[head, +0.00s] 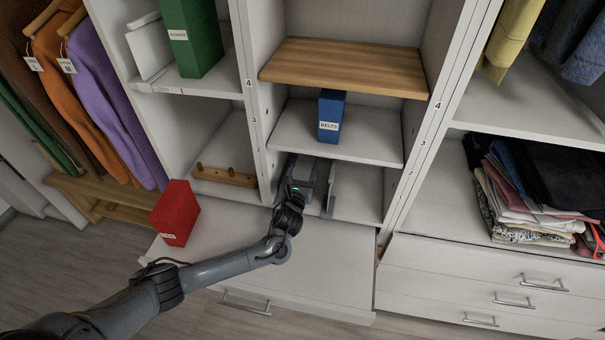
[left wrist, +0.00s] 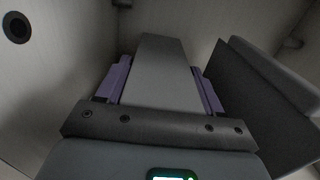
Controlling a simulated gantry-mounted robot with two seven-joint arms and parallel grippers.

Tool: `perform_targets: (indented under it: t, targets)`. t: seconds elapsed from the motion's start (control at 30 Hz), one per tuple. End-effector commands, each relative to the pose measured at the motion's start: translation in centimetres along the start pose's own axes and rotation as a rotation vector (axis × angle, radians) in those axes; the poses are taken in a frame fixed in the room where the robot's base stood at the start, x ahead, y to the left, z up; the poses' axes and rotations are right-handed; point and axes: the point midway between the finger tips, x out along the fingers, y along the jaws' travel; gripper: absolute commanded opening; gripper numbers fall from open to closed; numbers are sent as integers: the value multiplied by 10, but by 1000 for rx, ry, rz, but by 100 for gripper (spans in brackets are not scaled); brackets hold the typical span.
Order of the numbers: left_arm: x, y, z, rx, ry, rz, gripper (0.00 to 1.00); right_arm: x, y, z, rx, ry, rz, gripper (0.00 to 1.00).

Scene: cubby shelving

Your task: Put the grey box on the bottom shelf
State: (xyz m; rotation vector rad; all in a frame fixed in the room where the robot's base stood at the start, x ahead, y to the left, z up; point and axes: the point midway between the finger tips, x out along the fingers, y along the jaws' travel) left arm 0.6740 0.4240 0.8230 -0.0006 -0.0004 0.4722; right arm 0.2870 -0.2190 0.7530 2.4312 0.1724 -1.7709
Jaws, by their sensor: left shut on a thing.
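The grey box (left wrist: 165,75) lies between the two purple fingers of my left gripper (left wrist: 160,82) in the left wrist view. In the head view, my left gripper (head: 303,178) reaches into the lowest open compartment of the middle column. It is shut on the grey box, which is mostly hidden by the gripper there. The bottom shelf (head: 358,197) shows to the right of the gripper. I cannot tell whether the box touches the shelf. My right gripper is not in view.
A grey upright panel (head: 331,188) stands just right of the gripper; a dark grey panel (left wrist: 265,85) also shows close by in the wrist view. A blue box (head: 331,117) sits one shelf above. A red box (head: 174,213) stands on the white ledge at left.

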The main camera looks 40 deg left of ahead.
Motion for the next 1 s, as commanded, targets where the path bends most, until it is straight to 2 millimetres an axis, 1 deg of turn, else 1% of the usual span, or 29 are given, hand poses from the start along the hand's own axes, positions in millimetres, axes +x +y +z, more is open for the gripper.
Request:
perform_targets:
  t: [0.13,0.17,0.3,0.57,0.7,0.87,1.0]
  targets:
    - [0,0,-2,0,-1,1,28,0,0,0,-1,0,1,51]
    - [0,0,-3,0,1,1,69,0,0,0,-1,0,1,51]
    - [0,0,-3,0,1,0,91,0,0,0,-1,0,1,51]
    - [0,0,-3,0,0,0,92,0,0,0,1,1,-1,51]
    - [-2,0,1,1,0,-1,92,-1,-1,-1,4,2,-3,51]
    - [-20,0,2,2,1,-1,92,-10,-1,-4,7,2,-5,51]
    - [-45,0,2,1,3,-3,92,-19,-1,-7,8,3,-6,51]
